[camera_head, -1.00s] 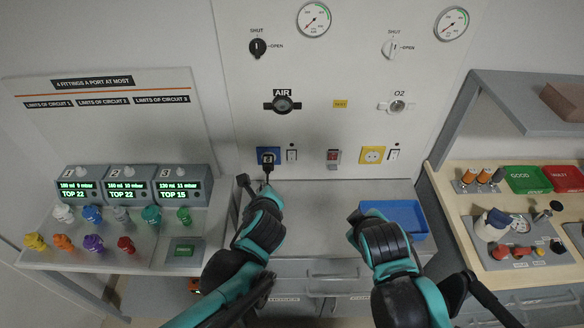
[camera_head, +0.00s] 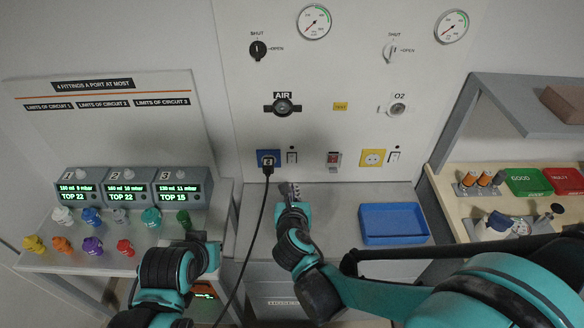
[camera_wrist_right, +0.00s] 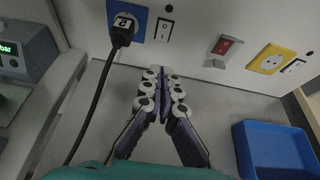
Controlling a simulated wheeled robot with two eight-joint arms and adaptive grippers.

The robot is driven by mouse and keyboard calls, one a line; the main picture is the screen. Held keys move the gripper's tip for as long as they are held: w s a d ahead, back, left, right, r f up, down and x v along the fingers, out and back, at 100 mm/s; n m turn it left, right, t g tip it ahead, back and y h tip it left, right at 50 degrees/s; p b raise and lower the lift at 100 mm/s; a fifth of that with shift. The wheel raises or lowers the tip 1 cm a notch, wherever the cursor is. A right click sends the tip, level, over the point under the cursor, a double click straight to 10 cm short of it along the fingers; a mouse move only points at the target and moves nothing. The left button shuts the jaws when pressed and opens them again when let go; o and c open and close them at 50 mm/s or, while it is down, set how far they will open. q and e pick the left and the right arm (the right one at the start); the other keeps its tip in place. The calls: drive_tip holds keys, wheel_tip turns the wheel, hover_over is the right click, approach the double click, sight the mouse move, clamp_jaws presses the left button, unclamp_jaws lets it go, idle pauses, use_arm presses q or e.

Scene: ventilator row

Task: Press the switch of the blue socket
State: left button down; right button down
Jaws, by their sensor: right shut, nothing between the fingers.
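The blue socket (camera_head: 262,152) is on the lower left of the white wall panel, with a black plug (camera_head: 268,161) in it and a cable hanging down. Its white rocker switch (camera_head: 292,156) is just to the right. In the right wrist view the blue socket (camera_wrist_right: 139,36), plug (camera_wrist_right: 121,32) and switch (camera_wrist_right: 163,31) show at the top. My right gripper (camera_head: 294,188) is shut and empty, a little below the switch; its fingertips (camera_wrist_right: 161,74) are apart from it. My left gripper (camera_head: 208,243) is lower left, away from the socket; its fingers are unclear.
A red switch (camera_head: 334,157) and a yellow socket (camera_head: 372,156) with its own switch (camera_head: 394,156) are further right. A blue tray (camera_head: 393,238) stands on the grey counter. The plug's cable (camera_head: 253,232) hangs left of my right gripper.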

sight(292, 163)
drive_tip(key=b+x, duration=0.1)
drive_tip(key=x, duration=0.3)
drive_tip(key=b+x, duration=0.2)
drive_tip(key=x, duration=0.2)
drive_tip(key=b+x, duration=0.1)
drive_tip(key=x, duration=0.4)
drive_tip(key=shift+w+r, duration=0.15)
drive_tip(key=shift+r, duration=0.2)
drive_tip(key=shift+w, duration=0.5)
drive_tip(key=shift+w+f+b, duration=0.15)
drive_tip(key=shift+w+b, duration=0.15)
drive_tip(key=shift+b, duration=0.15)
